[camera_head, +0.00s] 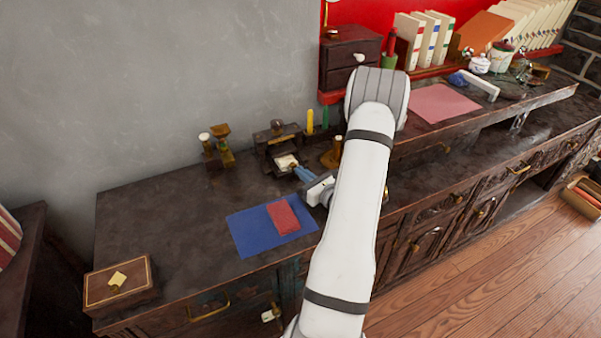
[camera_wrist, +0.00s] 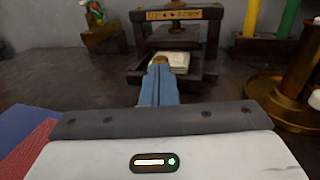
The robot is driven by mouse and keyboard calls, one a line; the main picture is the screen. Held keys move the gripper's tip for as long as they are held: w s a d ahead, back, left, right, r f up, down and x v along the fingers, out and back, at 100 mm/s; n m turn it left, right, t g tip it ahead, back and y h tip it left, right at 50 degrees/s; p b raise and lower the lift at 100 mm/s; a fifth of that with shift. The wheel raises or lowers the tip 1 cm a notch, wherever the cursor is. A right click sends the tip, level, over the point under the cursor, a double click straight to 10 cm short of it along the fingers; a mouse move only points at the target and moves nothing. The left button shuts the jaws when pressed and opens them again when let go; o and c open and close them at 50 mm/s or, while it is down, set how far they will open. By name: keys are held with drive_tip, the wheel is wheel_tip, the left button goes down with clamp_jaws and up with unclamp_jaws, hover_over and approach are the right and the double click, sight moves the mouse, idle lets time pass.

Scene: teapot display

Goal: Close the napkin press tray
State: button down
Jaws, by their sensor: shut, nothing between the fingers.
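The napkin press (camera_head: 277,138) is a dark wooden frame standing towards the back of the dark cabinet top, and it also shows at the top of the wrist view (camera_wrist: 178,14). Its tray (camera_wrist: 211,75) sticks out at the front with a pale folded napkin (camera_wrist: 172,60) in it. My gripper (camera_wrist: 158,66) is shut and empty. Its blue fingers point at the front of the tray, where a brown knob or handle shows by the fingertips. I cannot tell whether they touch. In the head view my gripper (camera_head: 296,168) is low in front of the tray.
A blue mat (camera_head: 248,236) with a red cloth (camera_head: 283,218) lies in front. A brass candle holder (camera_wrist: 290,100) stands close to the right. Green and yellow candles stand behind. A wooden box (camera_head: 118,283) sits at the front left.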

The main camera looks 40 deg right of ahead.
drive_tip(key=shift+w, duration=0.5)
drive_tip(key=shift+w, duration=0.1)
drive_tip(key=w, duration=0.2)
drive_tip(key=w+d+b, duration=0.1)
drive_tip(key=w, duration=0.1)
drive_tip(key=shift+w, duration=0.2)
drive_tip(key=shift+d+r, duration=0.1)
drive_tip(key=shift+r, duration=0.15)
drive_tip(key=shift+s, duration=0.25)
drive_tip(key=s, duration=1.4)
drive_tip(key=shift+d+f, duration=0.15)
drive_tip(key=shift+f, duration=0.1)
